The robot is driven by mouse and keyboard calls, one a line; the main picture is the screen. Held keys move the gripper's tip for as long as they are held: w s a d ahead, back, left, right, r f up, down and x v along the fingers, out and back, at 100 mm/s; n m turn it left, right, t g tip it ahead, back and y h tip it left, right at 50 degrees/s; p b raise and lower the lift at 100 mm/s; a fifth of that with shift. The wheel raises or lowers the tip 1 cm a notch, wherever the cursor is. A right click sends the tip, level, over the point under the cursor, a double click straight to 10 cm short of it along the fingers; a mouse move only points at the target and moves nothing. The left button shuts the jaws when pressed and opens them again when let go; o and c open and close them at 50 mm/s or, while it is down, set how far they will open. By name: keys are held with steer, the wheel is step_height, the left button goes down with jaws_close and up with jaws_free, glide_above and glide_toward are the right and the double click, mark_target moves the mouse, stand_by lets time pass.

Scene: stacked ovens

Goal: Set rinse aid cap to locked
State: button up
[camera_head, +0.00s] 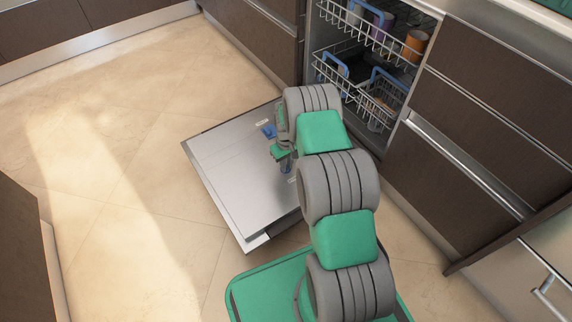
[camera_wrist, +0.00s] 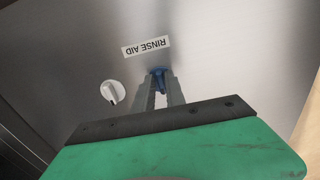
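The blue rinse aid cap (camera_wrist: 158,80) is on the metal inner face of the dishwasher door (camera_head: 225,170). It is just below the RINSE AID label (camera_wrist: 147,46), which appears upside down in the wrist view. The fingertips of my gripper (camera_wrist: 160,84) are on both sides of the cap and appear to touch it. They hide part of it, so its turned position is hard to read. In the head view, my gripper (camera_head: 286,165) is low over the right part of the door, and the arm hides some of the area.
A white knob (camera_wrist: 113,92) is left of my fingers in the wrist view. The open dishwasher has an upper rack (camera_head: 365,35) with cups and a lower rack (camera_head: 375,105). Floor left of the door is clear.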

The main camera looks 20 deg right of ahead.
steer(key=shift+o, duration=1.4)
steer(key=shift+r, duration=0.15)
step_height(320, 180, up, 8)
steer(key=p, duration=0.3)
steer(key=shift+f, duration=0.2)
steer(key=s+a+r+p, duration=0.2)
steer(key=r+p, duration=0.4)
steer(key=r, duration=0.7)
steer(key=s+a+r+t+p, duration=0.15)
steer(key=r+p, duration=0.45)
steer(key=r, duration=0.7)
steer(key=s+a+r+p, duration=0.25)
steer(key=r+p, duration=0.35)
steer(key=r, duration=0.8)
steer(key=s+a+r+m+t+p, duration=0.1)
steer(key=s+a+r+p, duration=0.2)
steer(key=s+r+p, duration=0.5)
steer(key=s+a+r+p, duration=0.3)
steer(key=s+r+p, duration=0.5)
steer(key=r, duration=1)
steer(key=shift+s+a+m+t, duration=0.2)
steer(key=shift+s+m+t, duration=0.2)
steer(key=shift+s, duration=0.55)
